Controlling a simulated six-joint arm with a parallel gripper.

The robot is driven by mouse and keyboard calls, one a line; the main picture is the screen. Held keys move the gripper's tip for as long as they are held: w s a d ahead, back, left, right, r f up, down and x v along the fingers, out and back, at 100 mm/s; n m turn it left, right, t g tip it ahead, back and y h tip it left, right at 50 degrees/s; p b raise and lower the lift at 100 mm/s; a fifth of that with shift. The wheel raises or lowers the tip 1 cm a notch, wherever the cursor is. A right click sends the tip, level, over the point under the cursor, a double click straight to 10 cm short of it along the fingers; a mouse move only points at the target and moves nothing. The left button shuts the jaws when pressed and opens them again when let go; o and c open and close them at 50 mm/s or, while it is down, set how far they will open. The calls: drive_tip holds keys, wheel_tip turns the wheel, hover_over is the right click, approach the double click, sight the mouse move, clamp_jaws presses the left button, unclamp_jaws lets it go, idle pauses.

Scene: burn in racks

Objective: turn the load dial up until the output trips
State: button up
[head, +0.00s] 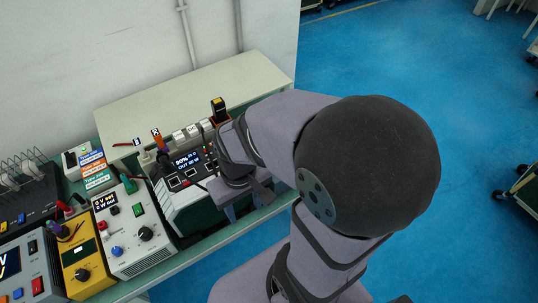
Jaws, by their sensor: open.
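A white instrument with a dark front panel (172,184) stands on the bench. Its lit display (188,160) shows a line that seems to read 90% and an OUT line below; the rest is too small to read. My gripper (243,207) is at the right end of this instrument, jaws downward and open. My wrist and forearm cover the panel's right part, so I cannot see a load dial there or whether the jaws touch one. A black knob (145,233) shows on the grey-white unit to the left; its label is not readable.
A yellow meter (82,252) and another grey unit (30,262) stand farther left, with plugs and leads on top. A pale shelf (200,92) runs along the wall behind. Blue floor lies beyond the bench's right end.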

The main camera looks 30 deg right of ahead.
idle(0.7)
wheel_tip(320, 180, down, 18)
drive_tip(key=b, duration=1.8)
drive_tip(key=shift+d, duration=0.1)
